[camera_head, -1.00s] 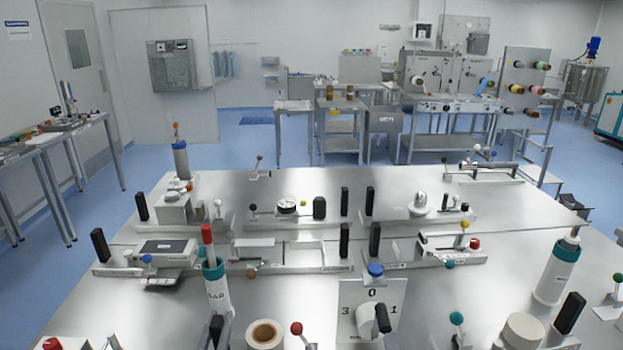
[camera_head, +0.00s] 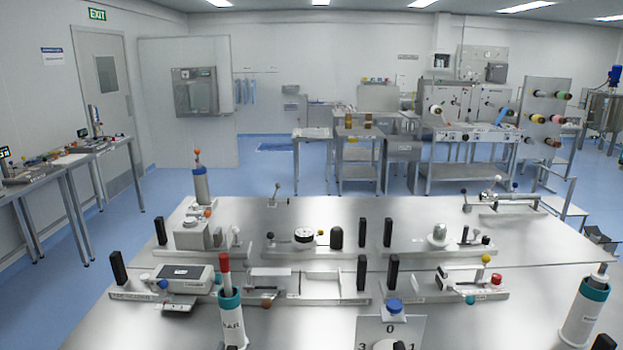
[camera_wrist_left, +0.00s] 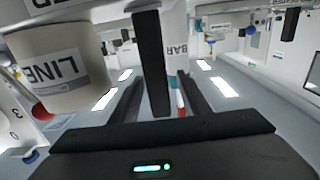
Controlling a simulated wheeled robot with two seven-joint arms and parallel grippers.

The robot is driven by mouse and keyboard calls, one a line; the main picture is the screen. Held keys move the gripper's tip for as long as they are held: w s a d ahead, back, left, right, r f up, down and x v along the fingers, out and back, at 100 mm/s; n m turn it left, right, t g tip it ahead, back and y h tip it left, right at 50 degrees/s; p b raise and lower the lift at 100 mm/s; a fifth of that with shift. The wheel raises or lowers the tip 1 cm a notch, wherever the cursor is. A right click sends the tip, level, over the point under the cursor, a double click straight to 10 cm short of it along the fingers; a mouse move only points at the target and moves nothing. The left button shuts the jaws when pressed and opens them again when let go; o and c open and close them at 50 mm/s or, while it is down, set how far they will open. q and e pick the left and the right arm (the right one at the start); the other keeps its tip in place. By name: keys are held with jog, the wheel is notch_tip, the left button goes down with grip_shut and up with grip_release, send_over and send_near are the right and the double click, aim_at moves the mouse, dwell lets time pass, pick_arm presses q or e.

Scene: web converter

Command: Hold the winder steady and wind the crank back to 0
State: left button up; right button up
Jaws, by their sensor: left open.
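The winder's white dial plate (camera_head: 405,325), marked 0, 3 and 1, shows at the bottom edge of the head view with a blue knob (camera_head: 395,307) above it. The crank handle is below the frame, so its setting cannot be read. In the left wrist view, which looks upside down, a black upright post (camera_wrist_left: 151,60) lies between the open fingers of my left gripper (camera_wrist_left: 160,82). I cannot tell whether they touch it. My right gripper is not in view.
A white cylinder labelled BAR (camera_wrist_left: 177,40), with a red-tipped rod in the head view (camera_head: 232,315), stands close by the post. Several fixtures with black posts, such as a display unit (camera_head: 185,278), fill the table behind. A teal-banded cylinder (camera_head: 583,312) stands at the right.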

pick_arm(q)
jog(key=s, duration=1.2)
jog(key=shift+a, duration=0.3)
jog(key=shift+s, duration=0.1)
